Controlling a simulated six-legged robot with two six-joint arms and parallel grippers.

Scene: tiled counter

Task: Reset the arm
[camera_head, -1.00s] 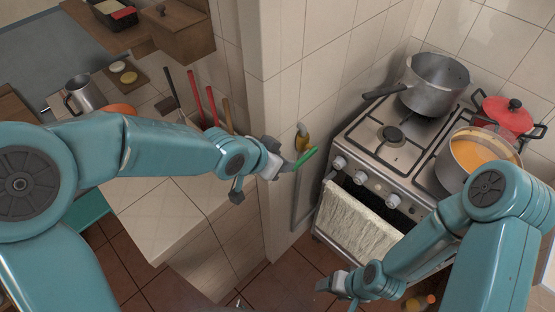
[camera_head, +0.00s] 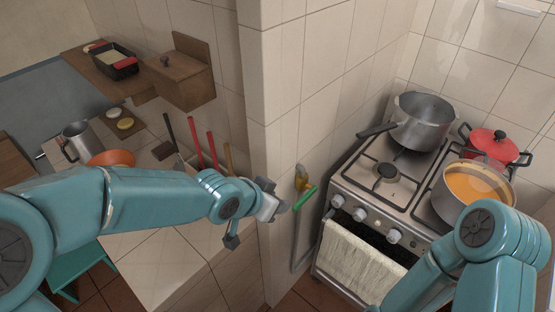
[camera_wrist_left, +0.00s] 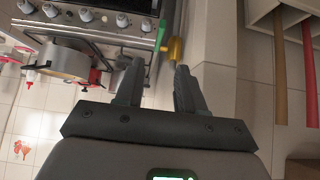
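My left arm (camera_head: 130,205) reaches in from the left, over the tiled counter. Its gripper (camera_head: 258,224) is open and empty, with two dark fingers spread apart. In the left wrist view the gripper (camera_wrist_left: 158,78) shows a clear gap between its fingers. A green valve handle (camera_head: 305,198) on a yellow fitting (camera_head: 301,177) is on the wall, just right of the left gripper. The handle also shows in the left wrist view (camera_wrist_left: 160,36), beyond the fingertips. My right arm (camera_head: 485,240) is at the lower right, in front of the stove; its gripper is out of view.
The stove (camera_head: 385,205) holds a grey pot (camera_head: 424,118), a red-lidded pot (camera_head: 497,143) and a pot of orange soup (camera_head: 477,186). A towel (camera_head: 358,268) hangs in front. A tiled wall corner (camera_head: 272,120) stands between counter and stove. Utensils (camera_head: 192,140) stand behind the left arm.

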